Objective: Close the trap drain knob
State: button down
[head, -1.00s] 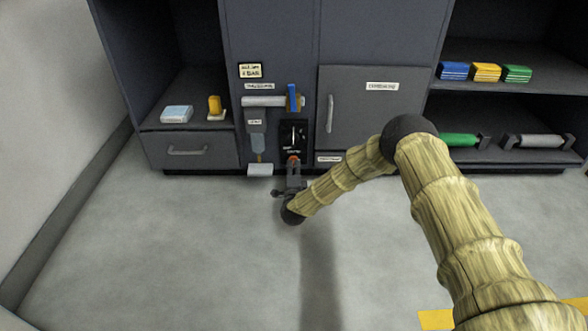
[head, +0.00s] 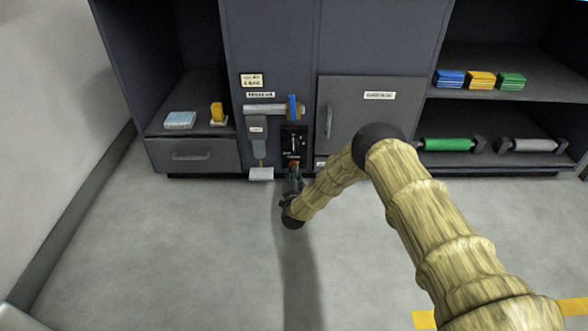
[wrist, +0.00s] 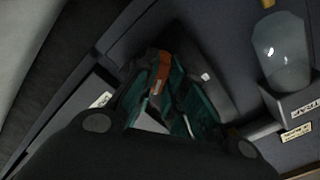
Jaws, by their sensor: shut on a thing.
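The trap drain knob (head: 293,163) is a small orange-red piece low on the dark panel (head: 293,140) of the cabinet's middle column. My gripper (head: 294,175) reaches it from the front, near the floor. In the wrist view, the orange knob (wrist: 160,72) shows between the teal pads of my gripper (wrist: 172,92), which is shut on it. The fingers hide part of the knob, and its exact turn position cannot be told. A clear trap bowl (head: 258,138) hangs left of the panel; it also shows in the wrist view (wrist: 281,55).
A white tray (head: 261,174) sits below the bowl. A grey horizontal cylinder with a blue ring (head: 292,107) is above the knob. A closed cabinet door (head: 375,115) stands to the right, a drawer (head: 192,156) to the left. The floor around my arm is clear.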

jog(key=n+p, duration=0.4)
jog(key=n, duration=0.7)
jog(key=shift+n+p, duration=0.3)
dwell(0.4)
jog(key=c, duration=1.5)
grip_release()
jog(key=shift+s, duration=0.1)
jog(key=s, duration=1.1)
jog(key=shift+s+a, duration=0.35)
jog(key=shift+s, duration=0.05)
jog(key=shift+s+f, duration=0.1)
